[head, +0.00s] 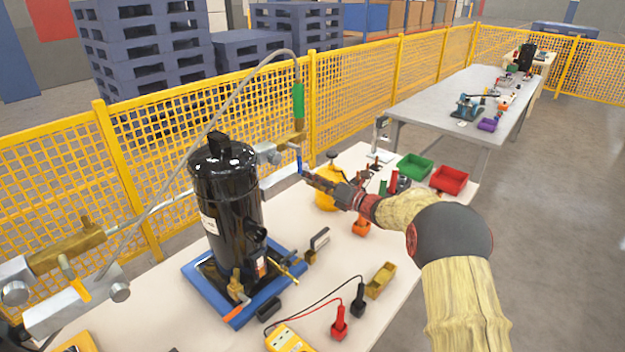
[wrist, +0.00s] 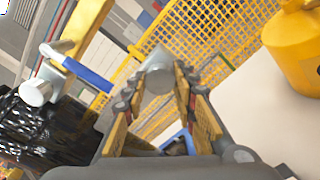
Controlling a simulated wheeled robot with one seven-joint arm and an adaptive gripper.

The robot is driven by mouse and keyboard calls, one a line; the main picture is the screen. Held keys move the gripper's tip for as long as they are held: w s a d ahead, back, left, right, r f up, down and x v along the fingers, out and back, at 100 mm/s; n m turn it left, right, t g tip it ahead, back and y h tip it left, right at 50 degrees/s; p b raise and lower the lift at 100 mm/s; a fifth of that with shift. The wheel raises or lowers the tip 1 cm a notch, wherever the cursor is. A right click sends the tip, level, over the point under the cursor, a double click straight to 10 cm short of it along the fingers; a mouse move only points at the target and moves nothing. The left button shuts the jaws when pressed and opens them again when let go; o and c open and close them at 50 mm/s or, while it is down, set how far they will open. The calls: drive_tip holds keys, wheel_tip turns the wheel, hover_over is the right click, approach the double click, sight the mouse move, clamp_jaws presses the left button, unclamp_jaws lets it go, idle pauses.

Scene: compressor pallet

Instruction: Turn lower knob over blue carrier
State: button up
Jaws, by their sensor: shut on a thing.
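A blue carrier (head: 203,290) lies on the pale table with a tall black compressor (head: 226,190) standing upright in it. Silver and brass valve fittings (head: 268,153) stand above and behind the carrier. A blue lever (wrist: 78,70) and another silver knob (wrist: 38,92) show at the left of the wrist view. My gripper (head: 308,178) is at the right end of the fittings, below the blue lever. In the wrist view its fingers are shut around a silver cylindrical knob (wrist: 158,78). In the head view the fingers partly hide this knob.
A yellow fence (head: 355,85) runs close behind the table. A yellow tank (head: 328,198) stands beside my gripper. Green (head: 414,167) and red (head: 450,180) bins are to the right. A yellow meter (head: 288,340) with leads lies in front. A grey hose (head: 225,105) arches over the compressor.

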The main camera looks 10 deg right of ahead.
drive_tip(key=o, duration=0.7)
drive_tip(key=shift+f, duration=0.2)
drive_tip(key=o, duration=0.5)
drive_tip(key=shift+r, duration=0.1)
drive_tip(key=shift+c, duration=0.2)
drive_tip(key=v, duration=1.2)
